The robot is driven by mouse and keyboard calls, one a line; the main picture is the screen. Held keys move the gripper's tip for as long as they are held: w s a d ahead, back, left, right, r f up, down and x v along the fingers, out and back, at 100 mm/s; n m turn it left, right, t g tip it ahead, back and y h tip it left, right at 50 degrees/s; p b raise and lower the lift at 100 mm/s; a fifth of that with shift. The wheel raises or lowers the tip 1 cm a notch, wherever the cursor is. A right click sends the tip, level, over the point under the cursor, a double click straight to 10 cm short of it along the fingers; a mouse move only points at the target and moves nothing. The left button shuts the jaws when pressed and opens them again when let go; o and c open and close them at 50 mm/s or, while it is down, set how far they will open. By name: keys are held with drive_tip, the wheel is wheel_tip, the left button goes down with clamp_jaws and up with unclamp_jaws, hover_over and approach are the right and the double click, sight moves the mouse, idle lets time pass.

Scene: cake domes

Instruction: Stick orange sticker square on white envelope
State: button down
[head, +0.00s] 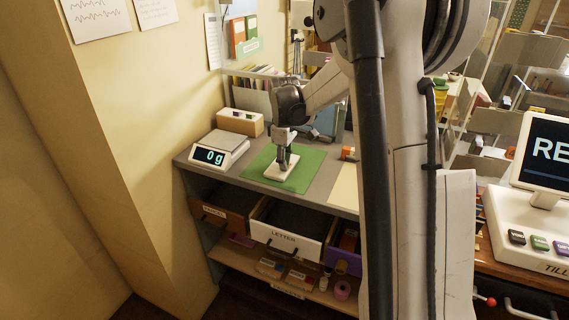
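The white envelope (275,173) lies flat on a green mat (303,181) on the grey counter. My gripper (284,166) points down over the envelope and hides part of it. Its fingertips are at or just above the envelope; I cannot tell whether they touch it. The fingers look close together, but they are too small to show whether they are shut or hold anything. A small orange item (348,153) lies to the right of the mat, partly behind my arm. I cannot make out an orange sticker square on the envelope.
A scale (218,150) reading 0 g stands left of the mat, with a tan box (239,122) behind it. A cream sheet (344,188) lies on the right. Open drawers, one labelled LETTER (284,238), are below the counter. My arm blocks the counter's right part.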

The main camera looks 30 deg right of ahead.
drive_tip(key=c, duration=1.8)
unclamp_jaws()
drive_tip(key=shift+c, duration=0.2)
wheel_tip(320, 180, up, 12)
drive_tip(key=shift+s+a, duration=0.1)
